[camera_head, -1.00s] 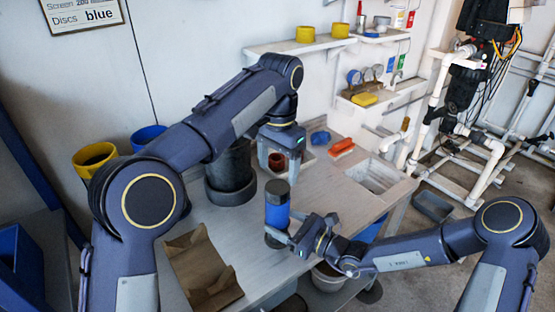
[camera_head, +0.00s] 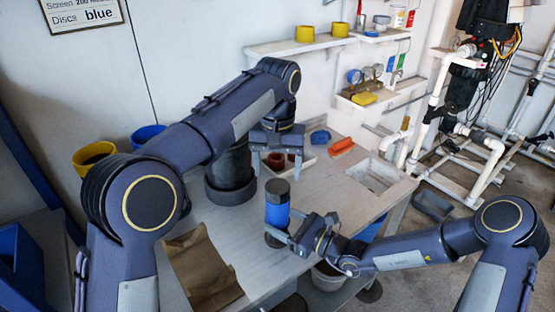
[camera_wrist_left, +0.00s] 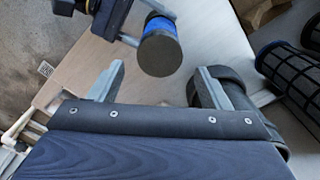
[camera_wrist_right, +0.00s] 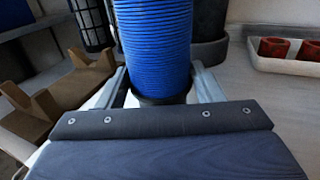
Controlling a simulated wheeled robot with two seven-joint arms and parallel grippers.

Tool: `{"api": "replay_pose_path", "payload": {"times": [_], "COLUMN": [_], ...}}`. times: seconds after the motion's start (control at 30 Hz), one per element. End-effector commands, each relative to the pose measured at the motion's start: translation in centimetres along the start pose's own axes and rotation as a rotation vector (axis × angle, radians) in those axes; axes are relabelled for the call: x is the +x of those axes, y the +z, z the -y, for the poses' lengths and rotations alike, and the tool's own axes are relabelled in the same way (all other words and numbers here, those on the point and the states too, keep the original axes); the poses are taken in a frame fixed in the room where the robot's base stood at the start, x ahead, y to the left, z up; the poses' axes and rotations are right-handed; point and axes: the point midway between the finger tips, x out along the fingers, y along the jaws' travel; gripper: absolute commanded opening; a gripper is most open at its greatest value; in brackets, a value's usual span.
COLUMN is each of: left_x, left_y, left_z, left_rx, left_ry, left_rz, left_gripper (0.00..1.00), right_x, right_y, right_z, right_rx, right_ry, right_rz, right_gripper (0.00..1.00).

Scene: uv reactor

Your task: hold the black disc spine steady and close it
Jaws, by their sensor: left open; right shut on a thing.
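The disc spine is an upright stack of blue discs (camera_head: 277,214) with a dark top cap (camera_head: 277,188) and a dark lower end. My right gripper (camera_head: 292,237) is shut on the lower part of it. In the right wrist view the ribbed blue stack (camera_wrist_right: 157,40) rises from a black collar (camera_wrist_right: 162,98) between the fingers. My left gripper (camera_head: 277,166) is open and empty, behind and above the spine in the head view. In the left wrist view the dark round cap (camera_wrist_left: 160,53) shows beyond the open fingertips (camera_wrist_left: 160,75). The inside of the cap is hidden.
A dark cylinder (camera_head: 232,168) on a wide base stands left of my left gripper. A brown cradle (camera_head: 203,268) lies at the table's front left. Red cups (camera_wrist_right: 278,48) sit in a white tray (camera_wrist_right: 262,65) behind. The grey tabletop (camera_head: 335,200) is clear right of the spine.

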Motion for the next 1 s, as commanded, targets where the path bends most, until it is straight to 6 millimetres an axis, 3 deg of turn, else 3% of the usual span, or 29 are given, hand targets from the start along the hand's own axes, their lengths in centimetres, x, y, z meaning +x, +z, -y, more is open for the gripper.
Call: {"api": "replay_pose_path", "payload": {"times": [0.2, 0.4, 0.77, 1.0], "left_x": [3.5, 5.5, 6.0, 5.9], "left_y": [0.1, 0.1, 0.0, 0.0], "left_z": [0.1, 0.0, 0.0, 0.0], "left_rx": [0.001, 0.001, 0.001, 0.001], "left_ry": [-0.001, 0.000, 0.001, 0.001], "left_rz": [0.003, 0.001, -0.001, -0.001], "left_gripper": [0.71, 0.71, 0.71, 0.41], "right_x": [0.0, 0.0, 0.0, 0.0], "right_y": [0.0, 0.0, 0.0, 0.0], "right_z": [0.0, 0.0, 0.0, 0.0], "right_rx": [0.000, 0.000, 0.000, 0.000], "right_ry": [0.000, 0.000, 0.000, 0.000], "right_rz": [0.000, 0.000, 0.000, 0.000], "right_gripper": [0.00, 0.00, 0.00, 0.00]}}
